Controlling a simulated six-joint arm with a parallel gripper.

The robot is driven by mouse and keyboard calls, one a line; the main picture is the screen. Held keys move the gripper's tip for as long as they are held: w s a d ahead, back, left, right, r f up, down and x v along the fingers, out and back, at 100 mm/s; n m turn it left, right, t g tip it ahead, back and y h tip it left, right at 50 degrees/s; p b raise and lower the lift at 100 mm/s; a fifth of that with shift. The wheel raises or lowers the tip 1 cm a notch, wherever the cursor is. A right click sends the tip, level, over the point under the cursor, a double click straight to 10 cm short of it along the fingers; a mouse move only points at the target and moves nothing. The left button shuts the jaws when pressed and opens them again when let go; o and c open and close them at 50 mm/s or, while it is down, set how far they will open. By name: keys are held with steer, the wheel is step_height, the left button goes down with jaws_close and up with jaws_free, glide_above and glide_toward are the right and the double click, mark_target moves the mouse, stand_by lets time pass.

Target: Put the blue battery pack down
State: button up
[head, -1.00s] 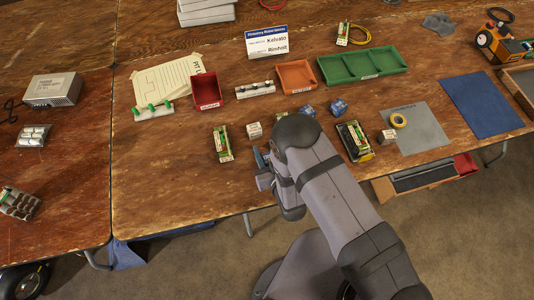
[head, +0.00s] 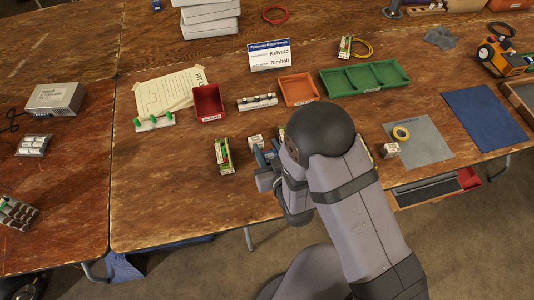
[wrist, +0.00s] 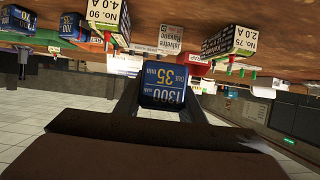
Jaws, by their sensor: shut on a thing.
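My gripper (head: 266,166) is low over the front part of the wooden table, left of my forearm. It is shut on the blue battery pack (wrist: 162,86), which sits between its two fingers in the wrist view. That view is upside down, and the pack's white and yellow print faces the camera. In the head view the pack is mostly hidden by the gripper and arm. I cannot tell how far it is above the table. Other blue packs (wrist: 74,25) stand on the table at the upper left of the wrist view.
A white-labelled box (head: 255,142) is just behind my gripper, and a green-and-white part (head: 223,155) stands to its left. Red (head: 208,101), orange (head: 298,89) and green (head: 365,77) trays lie farther back. A grey mat (head: 418,139) is to the right.

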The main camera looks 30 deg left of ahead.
steer(key=shift+r, duration=0.45)
steer(key=shift+w+d+f, duration=0.1)
steer(key=shift+d+f, duration=0.05)
steer(key=w+d+m+t+h, duration=0.2)
steer(key=w+d+m+h, duration=0.2)
steer(key=d, duration=0.3)
steer(key=w+d+m+t+h, duration=0.3)
steer(key=w+d+m+h, duration=0.1)
steer(key=d, duration=0.4)
steer(key=d+r+m+g+h, duration=0.1)
steer(key=d+m+h, duration=0.5)
steer(key=d, duration=0.6)
steer(key=s+d+r+m+g+h, duration=0.1)
steer(key=d+m+g+h, duration=0.3)
steer(key=d, duration=0.8)
steer(key=r+m+h, duration=0.1)
steer(key=m+h, duration=0.1)
steer(key=h, duration=0.1)
steer(key=shift+s, duration=0.25)
